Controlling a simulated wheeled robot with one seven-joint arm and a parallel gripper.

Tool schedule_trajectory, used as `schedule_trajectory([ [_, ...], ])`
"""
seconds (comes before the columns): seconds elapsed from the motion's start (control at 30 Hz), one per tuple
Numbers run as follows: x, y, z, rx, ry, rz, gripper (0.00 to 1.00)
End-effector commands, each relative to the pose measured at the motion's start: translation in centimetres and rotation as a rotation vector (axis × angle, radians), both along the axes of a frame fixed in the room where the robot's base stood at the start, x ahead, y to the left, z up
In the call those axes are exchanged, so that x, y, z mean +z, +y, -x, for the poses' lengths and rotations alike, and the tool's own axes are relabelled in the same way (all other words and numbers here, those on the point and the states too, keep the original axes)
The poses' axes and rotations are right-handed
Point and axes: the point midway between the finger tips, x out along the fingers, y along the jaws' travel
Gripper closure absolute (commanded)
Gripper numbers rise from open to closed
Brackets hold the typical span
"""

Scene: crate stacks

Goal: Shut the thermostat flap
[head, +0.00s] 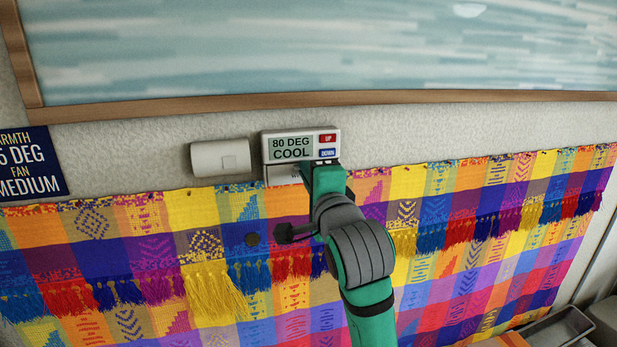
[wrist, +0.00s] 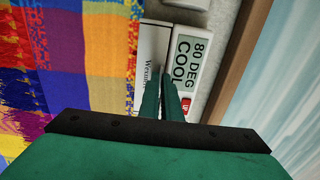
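The thermostat (head: 267,147) is a white box on the wall with a grey screen reading "80 DEG COOL", a red UP button and a blue DOWN button. Its white flap (head: 279,175) is open, hanging below the screen. In the wrist view the lettered flap (wrist: 151,42) lies left of the thermostat screen (wrist: 185,60). My green gripper (wrist: 163,92) appears shut and empty, its fingertips in front of the flap and the thermostat's lower edge. Whether they touch is unclear. In the head view my gripper (head: 325,172) covers the flap's right part.
A blank white box (head: 220,158) is on the wall left of the thermostat. A wood-framed picture (head: 330,98) is above. A colourful fringed cloth (head: 200,235) hangs just below. A dark blue sign (head: 30,165) is at far left.

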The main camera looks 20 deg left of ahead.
Motion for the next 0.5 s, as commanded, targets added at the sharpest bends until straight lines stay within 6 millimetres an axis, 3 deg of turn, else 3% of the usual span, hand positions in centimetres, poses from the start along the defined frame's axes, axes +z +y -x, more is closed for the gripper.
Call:
schedule_trajectory([
  [0.5,0.17,0.07,-0.26,-0.002,0.041,0.027,1.00],
])
